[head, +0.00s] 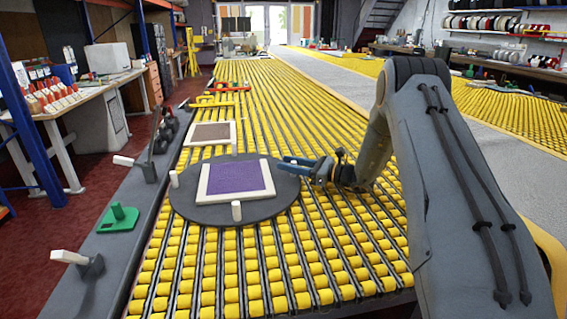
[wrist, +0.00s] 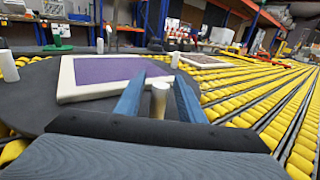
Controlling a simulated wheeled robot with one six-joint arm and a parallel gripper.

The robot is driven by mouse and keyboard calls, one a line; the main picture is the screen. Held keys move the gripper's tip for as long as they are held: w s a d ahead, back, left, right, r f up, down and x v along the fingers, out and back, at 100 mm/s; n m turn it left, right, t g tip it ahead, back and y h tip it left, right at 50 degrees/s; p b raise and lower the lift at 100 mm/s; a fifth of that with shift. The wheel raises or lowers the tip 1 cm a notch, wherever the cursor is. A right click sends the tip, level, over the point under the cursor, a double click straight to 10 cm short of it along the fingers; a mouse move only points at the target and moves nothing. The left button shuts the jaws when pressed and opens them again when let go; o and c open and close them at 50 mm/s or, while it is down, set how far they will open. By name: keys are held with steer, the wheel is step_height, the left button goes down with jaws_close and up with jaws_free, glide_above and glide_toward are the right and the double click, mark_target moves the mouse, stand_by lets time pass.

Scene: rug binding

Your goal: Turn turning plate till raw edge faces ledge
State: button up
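The turning plate (head: 188,203) is a dark grey round disc on the yellow rollers, with short pale pegs near its rim. A purple rug piece (head: 236,178) with cream binding lies flat on it. Cream strips show on its left, near and right sides; on the far side I cannot clearly tell a strip, so the raw edge is uncertain. My gripper (head: 291,164) is at the plate's right side, its blue fingers apart. In the wrist view, a peg (wrist: 159,100) stands between the fingers, with narrow gaps. The grey ledge (head: 112,250) runs along the left of the rollers.
A second, brownish piece with a pale border (head: 211,133) lies just beyond the plate. A green block (head: 118,217) and white-handled levers (head: 76,258) stand on the ledge. A near peg (head: 236,211) and a left peg (head: 173,179) rise from the plate. Rollers in front are clear.

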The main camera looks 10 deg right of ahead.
steer(key=shift+x, duration=1.15)
jaws_close()
